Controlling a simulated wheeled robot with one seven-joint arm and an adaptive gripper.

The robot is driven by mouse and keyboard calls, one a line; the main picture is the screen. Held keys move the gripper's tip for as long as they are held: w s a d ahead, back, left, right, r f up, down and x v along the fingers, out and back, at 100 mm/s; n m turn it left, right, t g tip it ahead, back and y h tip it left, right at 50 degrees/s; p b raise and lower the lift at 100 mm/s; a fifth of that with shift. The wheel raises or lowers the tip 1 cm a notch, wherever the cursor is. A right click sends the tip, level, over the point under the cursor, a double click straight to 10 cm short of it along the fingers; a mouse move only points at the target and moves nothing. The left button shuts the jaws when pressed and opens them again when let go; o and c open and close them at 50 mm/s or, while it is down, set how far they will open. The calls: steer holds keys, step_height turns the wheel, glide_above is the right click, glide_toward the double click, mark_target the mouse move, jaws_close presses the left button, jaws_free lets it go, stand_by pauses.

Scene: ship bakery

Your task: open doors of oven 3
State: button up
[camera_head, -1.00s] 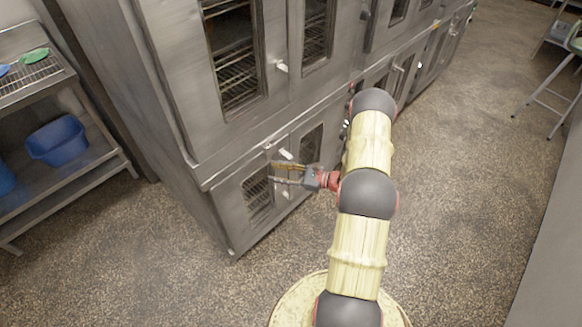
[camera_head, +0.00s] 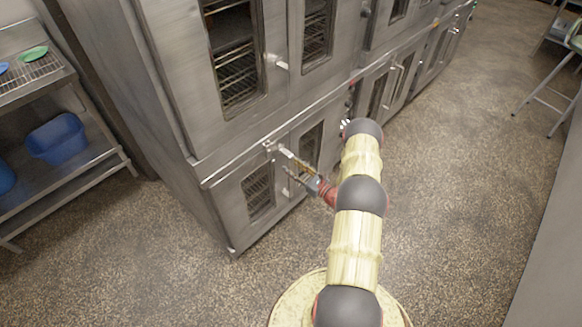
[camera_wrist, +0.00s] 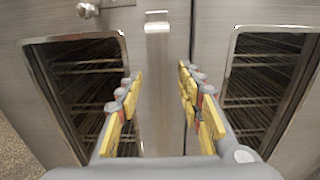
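The lower left oven in the head view has two shut metal doors, a left door (camera_head: 236,215) and a right door (camera_head: 320,165), each with a window. I see no number on it. In the wrist view the left door (camera_wrist: 40,70) and right door (camera_wrist: 210,45) flank a narrow seam, and an upright pale handle (camera_wrist: 158,80) stands beside it. My gripper (camera_head: 290,168) is at these doors, pointing at the handle. In the wrist view its yellow-padded fingers (camera_wrist: 160,85) are spread, with the handle showing between them; contact is not visible.
Another oven (camera_head: 185,75) is stacked directly above, with its doors shut. More ovens (camera_head: 432,55) stand to the right. A metal rack (camera_head: 80,170) with a blue bin (camera_head: 57,139) is at the left. Open floor (camera_head: 450,200) lies to the right, with a stool (camera_head: 548,95) beyond.

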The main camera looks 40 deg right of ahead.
steer(key=shift+w, duration=0.65)
steer(key=shift+a, duration=0.1)
steer(key=c, duration=0.3)
jaws_close()
